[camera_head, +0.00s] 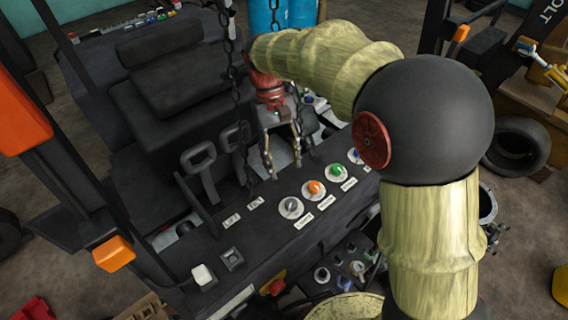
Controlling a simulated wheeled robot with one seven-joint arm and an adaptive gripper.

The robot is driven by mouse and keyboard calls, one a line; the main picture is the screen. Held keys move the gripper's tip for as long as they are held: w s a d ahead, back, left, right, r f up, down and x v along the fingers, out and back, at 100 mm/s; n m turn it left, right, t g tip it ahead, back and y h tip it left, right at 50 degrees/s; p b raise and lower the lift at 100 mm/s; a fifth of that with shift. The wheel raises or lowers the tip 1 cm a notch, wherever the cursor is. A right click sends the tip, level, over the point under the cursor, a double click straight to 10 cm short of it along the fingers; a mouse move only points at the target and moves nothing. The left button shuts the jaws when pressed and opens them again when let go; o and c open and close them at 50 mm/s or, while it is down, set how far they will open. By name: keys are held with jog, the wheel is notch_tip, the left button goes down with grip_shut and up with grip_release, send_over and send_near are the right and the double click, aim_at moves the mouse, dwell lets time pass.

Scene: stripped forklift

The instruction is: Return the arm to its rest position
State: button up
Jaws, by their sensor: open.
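My gripper (286,172) is open, its fingers pointing down and apart with nothing seen between them. It hangs just above the far edge of the forklift's black control panel (262,238). My arm reaches in from the lower right, bends at a dark round joint, and runs left to the red wrist above the gripper. On the panel near the gripper are a grey knob (291,207), an orange knob (315,188), a green knob (337,171) and a blue knob (355,155). My arm hides part of the scene behind it.
A chain (236,95) hangs just left of my wrist. Two black lever handles (199,158) stand left of the gripper, before the black seat (172,95). A dark post with orange lights (113,253) rises at left. Blue barrels (268,16) and a tire (517,147) stand farther off.

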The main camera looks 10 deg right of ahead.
jog(key=shift+d+r, duration=0.1)
jog(key=s+d+r+m+t, duration=0.1)
jog(key=s+d+r+t, duration=0.15)
jog(key=s+d, duration=0.3)
jog(key=s+d+r+m+t+y, duration=0.1)
jog(key=s+d+r+t, duration=0.1)
jog(key=s+d+t, duration=0.3)
jog(key=s+d+r+m+t, duration=0.2)
jog(key=s+d+r+t, duration=0.1)
jog(key=s, duration=0.4)
notch_tip(320, 180, down, 30)
jog(key=b, duration=2.9)
jog(key=shift+w+r, duration=0.15)
jog(key=shift+d+g, duration=0.1)
jog(key=shift+g, duration=0.15)
